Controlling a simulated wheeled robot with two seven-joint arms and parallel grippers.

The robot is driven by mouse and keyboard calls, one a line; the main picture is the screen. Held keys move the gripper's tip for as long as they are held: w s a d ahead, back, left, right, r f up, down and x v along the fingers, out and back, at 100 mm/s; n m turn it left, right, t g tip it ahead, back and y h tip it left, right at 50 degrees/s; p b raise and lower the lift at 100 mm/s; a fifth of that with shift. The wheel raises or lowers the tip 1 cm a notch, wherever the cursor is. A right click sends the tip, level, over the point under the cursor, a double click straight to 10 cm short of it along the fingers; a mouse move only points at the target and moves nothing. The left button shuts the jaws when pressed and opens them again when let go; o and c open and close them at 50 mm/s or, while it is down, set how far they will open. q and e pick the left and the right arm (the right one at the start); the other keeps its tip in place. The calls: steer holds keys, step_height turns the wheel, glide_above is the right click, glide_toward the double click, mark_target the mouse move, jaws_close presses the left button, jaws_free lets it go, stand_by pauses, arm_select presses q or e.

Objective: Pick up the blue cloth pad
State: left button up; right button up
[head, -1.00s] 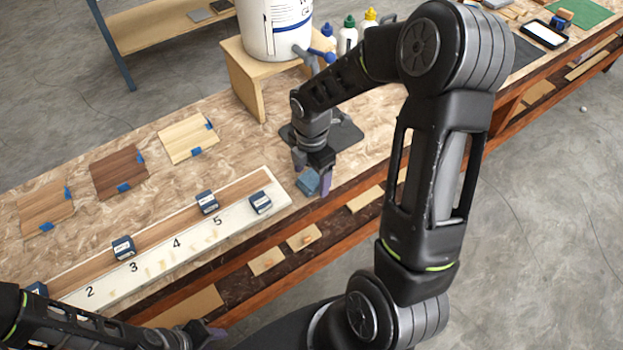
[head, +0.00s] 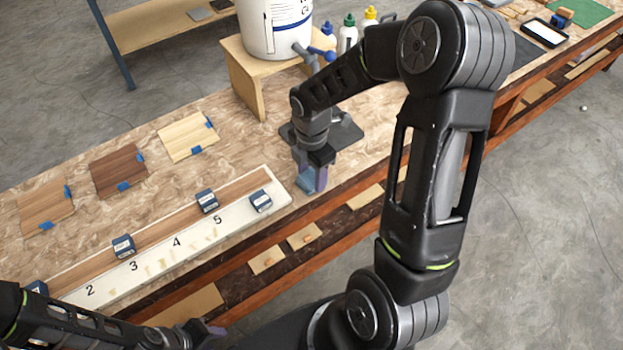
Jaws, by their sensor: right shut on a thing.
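The blue cloth pad (head: 304,186) is at the front edge of the bench, just right of the numbered white board (head: 278,194). My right gripper (head: 314,184) points down over it, its fingers shut on the pad. The fingers hide part of the pad, and I cannot tell whether it still touches the bench. My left gripper (head: 213,331) is low at the bottom of the view, away from the pad. Whether its fingers are open or shut is not clear.
A white bucket (head: 270,30) on a wooden stand (head: 242,78) is behind the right gripper, with a dark mat (head: 347,133) nearby. Blue blocks (head: 207,201) sit along the numbered board. Wood samples (head: 119,171) lie at the left. Bottles (head: 347,36) stand near my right arm.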

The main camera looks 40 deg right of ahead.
mark_target(311, 177)
steer(key=c, duration=0.6)
step_height(311, 177, up, 10)
steer(key=shift+r+b, duration=0.1)
steer(key=shift+b, duration=0.45)
